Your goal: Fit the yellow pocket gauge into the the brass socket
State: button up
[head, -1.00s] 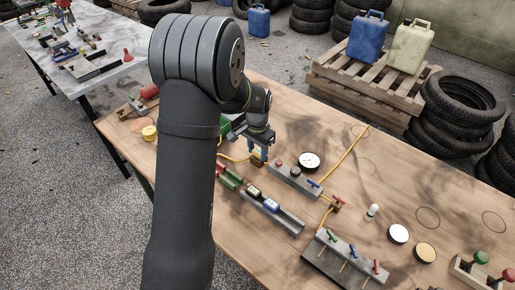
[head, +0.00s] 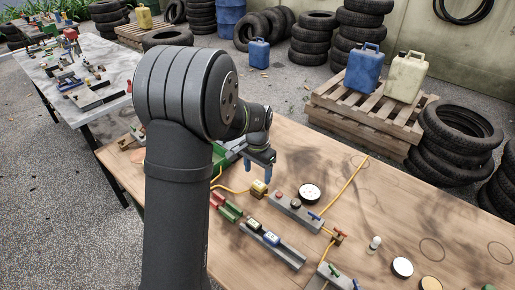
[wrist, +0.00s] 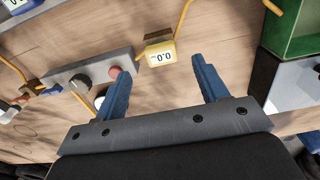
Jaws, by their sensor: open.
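The yellow pocket gauge (head: 259,188) stands on the wooden table at the left end of a grey block, in line with a yellow hose. Its small display reads 0.0 in the wrist view (wrist: 160,53). No brass socket shows clearly at the gauge; its underside is hidden, so I cannot tell how it is seated. My gripper (head: 260,174) hangs above the gauge, apart from it. In the wrist view, its blue fingers (wrist: 161,68) are spread with nothing between them, and the gauge lies beyond the gap between their tips.
The grey block (head: 297,213) carries a red button and a dark knob. A green bin (wrist: 292,30) stands close on the wrist view's right. A round dial (head: 309,192) lies behind the block.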

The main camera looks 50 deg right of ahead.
aim_at(257, 185)
notch_tip(257, 185, up, 12)
jog(key=shift+f, duration=0.15)
jog(key=shift+f, duration=0.1)
dwell(0.6)
notch_tip(257, 185, down, 17)
jog(key=shift+f, duration=0.2)
jog(key=shift+r, duration=0.2)
dwell(0.4)
